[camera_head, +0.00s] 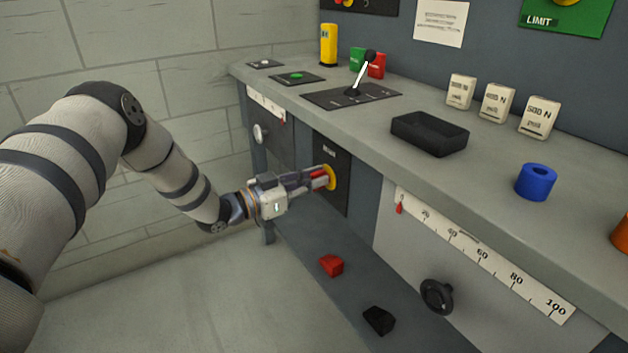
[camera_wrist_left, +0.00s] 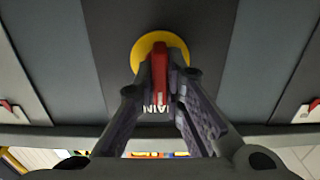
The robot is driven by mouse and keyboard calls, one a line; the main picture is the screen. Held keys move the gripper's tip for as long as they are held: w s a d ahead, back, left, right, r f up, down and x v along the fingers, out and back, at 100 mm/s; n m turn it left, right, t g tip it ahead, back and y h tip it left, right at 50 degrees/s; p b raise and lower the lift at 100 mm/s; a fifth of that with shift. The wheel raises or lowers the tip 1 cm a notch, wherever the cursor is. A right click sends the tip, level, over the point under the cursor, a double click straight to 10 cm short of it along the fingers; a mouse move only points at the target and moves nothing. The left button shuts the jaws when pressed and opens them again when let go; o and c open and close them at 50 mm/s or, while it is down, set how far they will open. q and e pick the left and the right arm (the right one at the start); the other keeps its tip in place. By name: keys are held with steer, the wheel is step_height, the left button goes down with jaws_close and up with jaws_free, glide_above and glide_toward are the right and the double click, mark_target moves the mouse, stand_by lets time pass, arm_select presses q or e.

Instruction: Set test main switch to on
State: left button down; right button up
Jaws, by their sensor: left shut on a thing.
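The main switch is a red handle on a round yellow plate (camera_head: 331,177), set on a dark panel (camera_head: 334,200) on the front of the grey bench. My left gripper (camera_head: 322,180) reaches it from the left and is shut on the red handle. In the left wrist view the red handle (camera_wrist_left: 160,72) stands between the two fingers (camera_wrist_left: 160,95), with the yellow plate (camera_wrist_left: 148,45) behind it. Part of the word MAIN shows below the handle; the on and off marks cannot be read. My right gripper is not in view.
A lever (camera_head: 361,72) stands on a plate on the bench top, near a black tray (camera_head: 430,133) and a blue ring (camera_head: 536,182). A black knob (camera_head: 437,296) and a scale (camera_head: 485,257) are at right. Red (camera_head: 331,265) and black (camera_head: 379,320) blocks lie below.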

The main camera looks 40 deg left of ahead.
arm_select(q)
steer(key=shift+m, duration=0.3)
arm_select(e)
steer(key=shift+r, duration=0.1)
arm_select(q)
steer(key=m+p, duration=0.1)
steer(key=m, duration=0.2)
steer(key=shift+d+m+p, duration=0.1)
steer(key=shift+m+p, duration=0.2)
steer(key=m+p, duration=0.1)
steer(key=m, duration=0.3)
steer(key=shift+d+m, duration=0.1)
steer(key=shift+m, duration=0.2)
steer(key=m+p, duration=0.1)
steer(key=m, duration=0.3)
steer(key=shift+f+p, duration=0.1)
steer(key=shift+p, duration=0.3)
steer(key=shift+s+f+m+p, duration=0.15)
steer(key=shift+m+p, duration=0.3)
steer(key=shift+m, duration=2.05)
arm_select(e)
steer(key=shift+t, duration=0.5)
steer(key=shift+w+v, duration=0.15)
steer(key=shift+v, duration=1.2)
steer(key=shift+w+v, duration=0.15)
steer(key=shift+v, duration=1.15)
arm_select(q)
steer(key=c, duration=1.7)
jaws_free()
